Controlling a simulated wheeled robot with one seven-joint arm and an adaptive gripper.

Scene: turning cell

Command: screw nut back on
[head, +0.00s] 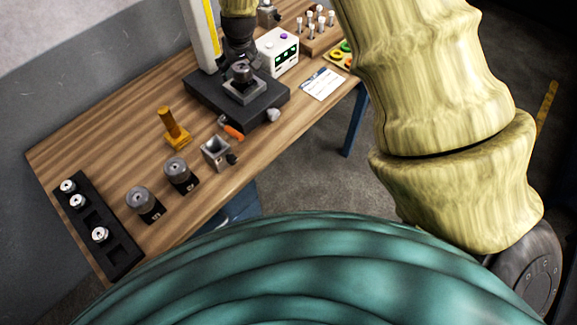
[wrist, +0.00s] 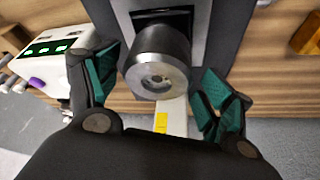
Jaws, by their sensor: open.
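My gripper (head: 239,52) points down over the dark machine base (head: 271,97) in the head view. A round grey metal piece (head: 241,72) sits on a block fixture just below it. In the wrist view, this piece (wrist: 155,62) shows as a thick cylinder with a recessed centre, between the green-padded fingers (wrist: 158,92). The fingers are spread, with a gap visible on each side of it. I cannot tell whether this piece is the nut, or what thread lies under it. Two similar round grey pieces (head: 140,198) (head: 178,170) sit on dark holders at the table's front.
A white column (head: 201,32) with a yellow strip rises beside the base. A white box with green displays (head: 278,52) stands right of it. An orange-handled tool (head: 232,131), yellow stand (head: 174,132), grey square cup (head: 216,152) and black tray (head: 92,222) occupy the wooden table (head: 120,130).

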